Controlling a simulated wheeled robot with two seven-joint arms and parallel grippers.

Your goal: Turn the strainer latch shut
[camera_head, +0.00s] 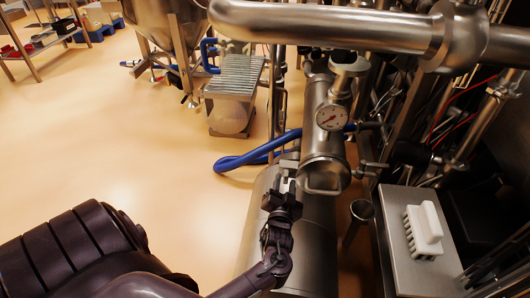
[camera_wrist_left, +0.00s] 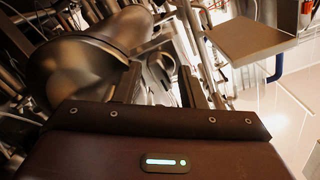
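The strainer (camera_head: 325,170) is a steel cylinder with a round end cap, and a curved handle hangs on the front of the cap. A small metal clamp part (camera_head: 290,162) at its left side looks like the latch, but its exact position is unclear. My left gripper (camera_head: 284,186) is just below and left of the cap, fingers pointing up toward that part. In the left wrist view its two fingers (camera_wrist_left: 171,88) stand apart with grey metal beyond the gap; I cannot tell whether they touch it. A rounded steel body (camera_wrist_left: 85,70) fills the left there. My right gripper is not in view.
A thick steel pipe (camera_head: 330,24) crosses above. A pressure gauge (camera_head: 331,117) sits on the strainer. A blue hose (camera_head: 245,160) lies to its left. A large steel tank (camera_head: 310,245) is below the gripper. A white brush-like block (camera_head: 425,228) rests on a steel bench. Open floor lies left.

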